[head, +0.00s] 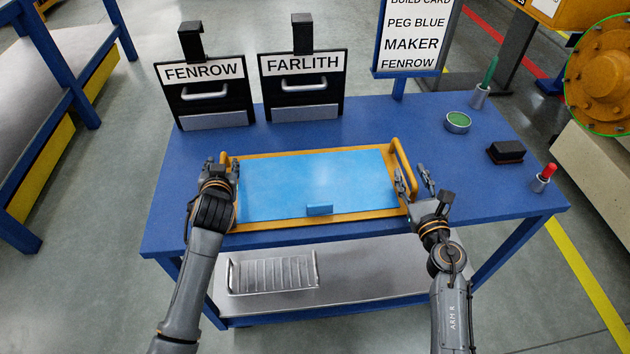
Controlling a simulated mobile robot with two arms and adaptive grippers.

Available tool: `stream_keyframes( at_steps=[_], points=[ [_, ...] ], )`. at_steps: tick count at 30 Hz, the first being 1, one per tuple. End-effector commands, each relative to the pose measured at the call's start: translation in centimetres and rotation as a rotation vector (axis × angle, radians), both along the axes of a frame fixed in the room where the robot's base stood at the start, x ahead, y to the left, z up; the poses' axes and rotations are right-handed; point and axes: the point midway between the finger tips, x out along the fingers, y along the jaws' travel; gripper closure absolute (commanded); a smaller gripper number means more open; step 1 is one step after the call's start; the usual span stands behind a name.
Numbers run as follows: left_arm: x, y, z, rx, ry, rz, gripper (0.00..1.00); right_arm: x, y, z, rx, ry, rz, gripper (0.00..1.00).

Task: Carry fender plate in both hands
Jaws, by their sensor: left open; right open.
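The fender plate (315,182) is a flat light-blue sheet lying in a yellow-orange tray (365,218) with raised handles at its left and right ends, on the blue table. A small blue peg or block (319,209) sits at the plate's front edge. My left gripper (222,166) is open at the tray's left end, by the left handle, which it partly hides. My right gripper (413,178) is open at the tray's right end, close to the right handle (404,165). I cannot tell whether either gripper touches its handle.
Two black holders labelled FENROW (205,92) and FARLITH (303,87) stand at the back. A build card (411,38) reads peg blue, maker Fenrow. A green-topped tin (457,122), a black brush-like block (506,152) and a red-topped item (545,177) stand right. A wire rack (273,273) lies on the lower shelf.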

Motion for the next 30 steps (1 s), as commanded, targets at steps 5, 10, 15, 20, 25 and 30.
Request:
stream_keyframes(
  at_steps=[5,10,15,20,25,30],
  points=[
    [0.04,0.02,-0.05,0.0,0.0,0.0,0.59,0.05,0.0,0.01,0.0,0.0,0.0,0.59],
    [0.01,0.0,-0.05,0.0,0.001,0.0,0.77,0.03,0.0,0.01,0.0,0.0,0.0,0.77],
    [0.01,-0.01,-0.05,0.0,0.001,0.0,1.0,0.03,0.0,0.01,0.0,0.0,0.0,1.0],
    [0.0,-0.01,-0.06,0.0,0.001,0.0,1.0,0.02,0.0,0.01,0.0,0.0,0.001,1.0],
    [0.0,-0.01,-0.07,0.0,0.001,0.0,1.0,0.02,0.01,0.02,-0.001,0.0,0.001,1.0],
    [0.13,-0.01,0.55,0.001,-0.008,-0.001,1.0,0.11,0.03,0.59,-0.001,-0.007,0.001,1.0]
  ],
)
